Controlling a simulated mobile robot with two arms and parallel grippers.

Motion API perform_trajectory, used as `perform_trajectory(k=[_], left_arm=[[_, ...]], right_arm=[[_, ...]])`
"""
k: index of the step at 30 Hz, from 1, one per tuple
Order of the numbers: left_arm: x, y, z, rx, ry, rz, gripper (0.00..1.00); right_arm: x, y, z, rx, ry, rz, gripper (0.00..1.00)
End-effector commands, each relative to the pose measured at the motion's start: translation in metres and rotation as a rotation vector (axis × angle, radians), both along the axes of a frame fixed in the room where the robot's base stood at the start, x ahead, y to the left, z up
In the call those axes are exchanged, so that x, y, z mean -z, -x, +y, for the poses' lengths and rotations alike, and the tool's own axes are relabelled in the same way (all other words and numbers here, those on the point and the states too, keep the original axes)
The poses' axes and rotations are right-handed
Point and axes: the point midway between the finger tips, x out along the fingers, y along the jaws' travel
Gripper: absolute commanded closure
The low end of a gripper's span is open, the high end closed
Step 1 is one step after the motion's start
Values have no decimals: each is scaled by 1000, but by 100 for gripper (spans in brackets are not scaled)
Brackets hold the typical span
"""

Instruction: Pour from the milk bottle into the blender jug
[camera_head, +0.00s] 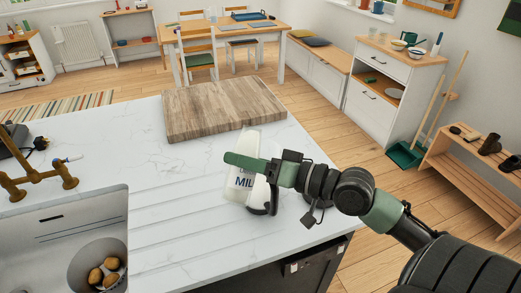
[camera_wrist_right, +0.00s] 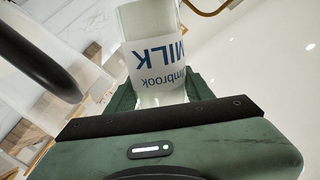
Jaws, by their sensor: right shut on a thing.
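The milk bottle (camera_head: 241,183) is white with blue "MILK" lettering and stands out in front of the counter's right part, leaning a little in the head view. It also shows in the right wrist view (camera_wrist_right: 155,50), between the green fingers. My right gripper (camera_head: 243,163) is shut on the bottle, its green finger across the upper part. A clear vessel, which looks like the blender jug (camera_wrist_right: 22,115), shows at the left of the right wrist view beside the bottle, with a thick black handle. In the head view the bottle and gripper mostly hide it. I see no milk stream. My left gripper is out of view.
A wooden board (camera_head: 222,107) lies at the back of the white marble counter (camera_head: 160,180). A sink (camera_head: 60,245) with a brass tap (camera_head: 40,178) and brown round items is at the left. The counter's middle is clear; its right edge runs below my right arm.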

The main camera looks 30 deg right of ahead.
Motion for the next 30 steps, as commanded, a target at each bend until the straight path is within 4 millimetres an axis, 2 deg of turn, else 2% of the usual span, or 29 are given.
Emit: perform_trajectory(k=[30], left_arm=[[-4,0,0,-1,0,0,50]], right_arm=[[2,1,1,1,-94,60,100]])
